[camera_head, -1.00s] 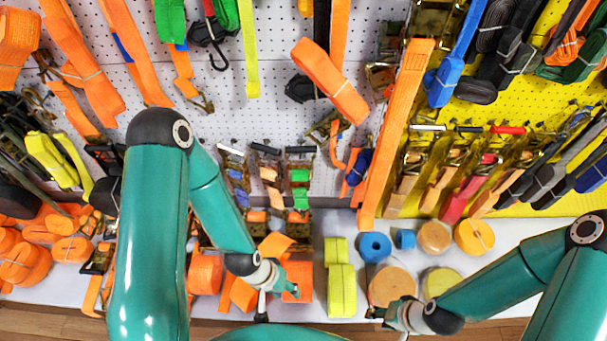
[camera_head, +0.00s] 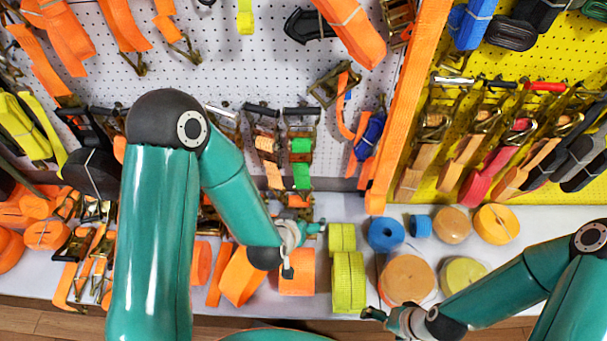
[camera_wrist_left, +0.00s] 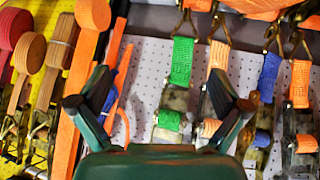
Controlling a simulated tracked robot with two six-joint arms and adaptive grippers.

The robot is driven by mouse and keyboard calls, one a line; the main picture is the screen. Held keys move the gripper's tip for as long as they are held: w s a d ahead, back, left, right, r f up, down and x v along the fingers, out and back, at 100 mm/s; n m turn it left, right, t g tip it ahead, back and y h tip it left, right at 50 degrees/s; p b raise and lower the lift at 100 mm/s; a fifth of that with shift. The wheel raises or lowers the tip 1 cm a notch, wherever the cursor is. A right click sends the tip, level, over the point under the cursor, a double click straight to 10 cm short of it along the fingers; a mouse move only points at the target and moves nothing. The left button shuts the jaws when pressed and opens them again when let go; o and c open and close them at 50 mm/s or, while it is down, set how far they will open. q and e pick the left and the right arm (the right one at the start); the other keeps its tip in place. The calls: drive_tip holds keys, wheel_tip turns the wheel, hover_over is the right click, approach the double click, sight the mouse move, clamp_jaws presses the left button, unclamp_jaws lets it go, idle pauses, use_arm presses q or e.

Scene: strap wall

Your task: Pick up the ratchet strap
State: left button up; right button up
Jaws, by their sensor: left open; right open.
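Several ratchet straps hang on the white pegboard. One has green webbing (camera_head: 301,160), and orange-webbed ones hang to its left (camera_head: 267,162). In the left wrist view the green-webbed strap (camera_wrist_left: 180,70) lies between the spread fingers of my left gripper (camera_wrist_left: 160,104), apart from them; an orange one (camera_wrist_left: 217,60) is just right of it. In the head view my left gripper (camera_head: 304,248) is open and empty, below the green-webbed strap and in front of the shelf. My right gripper (camera_head: 375,311) is open and empty at the shelf's front, below the tan roll.
A white shelf (camera_head: 355,205) runs below the boards, with yellow (camera_head: 348,281), blue (camera_head: 385,233) and tan rolls (camera_head: 406,279). A long orange strap (camera_head: 408,100) hangs at the seam with the yellow pegboard (camera_head: 435,185), where more straps hang.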

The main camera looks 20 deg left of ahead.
use_arm(q)
drive_tip(key=w+t+y+b, duration=0.3)
drive_tip(key=w+t+b, duration=0.2)
drive_tip(key=b, duration=0.5)
drive_tip(key=n+t+y+b, duration=0.1)
drive_tip(key=t+y+b, duration=0.2)
drive_tip(key=b, duration=0.3)
approach(302, 150)
drive_tip(key=x, duration=0.4)
drive_tip(key=f+b+x, duration=0.1)
drive_tip(key=x, duration=0.1)
drive_tip(key=shift+w+a, duration=0.2)
drive_tip(key=shift+w, duration=0.1)
drive_tip(key=shift+b+x, duration=0.8)
drive_tip(key=shift+x, duration=1.9)
drive_tip(key=shift+d+r, duration=0.1)
drive_tip(key=shift+r, duration=0.05)
use_arm(e)
wheel_tip(302, 150, down, 22)
drive_tip(key=shift+r, duration=0.2)
use_arm(q)
drive_tip(key=c, duration=1.6)
drive_tip(key=shift+r, duration=0.15)
drive_tip(key=shift+c, duration=0.8)
drive_tip(key=shift+r, duration=0.15)
use_arm(e)
drive_tip(key=shift+r, duration=0.1)
